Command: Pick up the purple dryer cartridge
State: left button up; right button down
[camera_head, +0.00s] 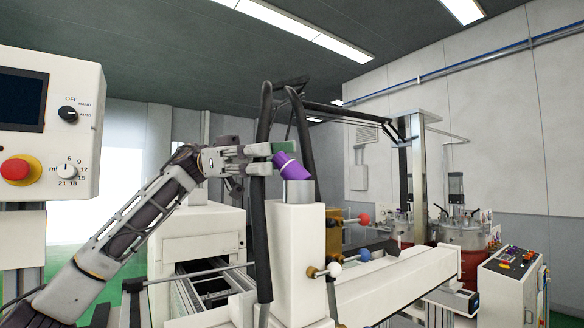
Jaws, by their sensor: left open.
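The purple dryer cartridge (294,170) has a pale band and sits tilted at the top of a grey cylinder on the white column (298,258) in the middle of the view. My left gripper (264,158) reaches in from the left beside the cartridge, its fingers open and pointing right. The fingertips are close to the cartridge's left side; I cannot tell whether they touch it. A black hose passes by the fingers and partly hides them. My right gripper is not in view.
Black hoses (262,230) hang by the white column. A brass block with a red knob (364,219) and white and blue knobs juts out at its right. A control box (48,130) stands at left, a button panel (512,264) at right.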

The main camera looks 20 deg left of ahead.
pick_arm(q)
jog(key=shift+s+d, duration=0.1)
jog(key=shift+d, duration=0.4)
jog(key=c, duration=1.2)
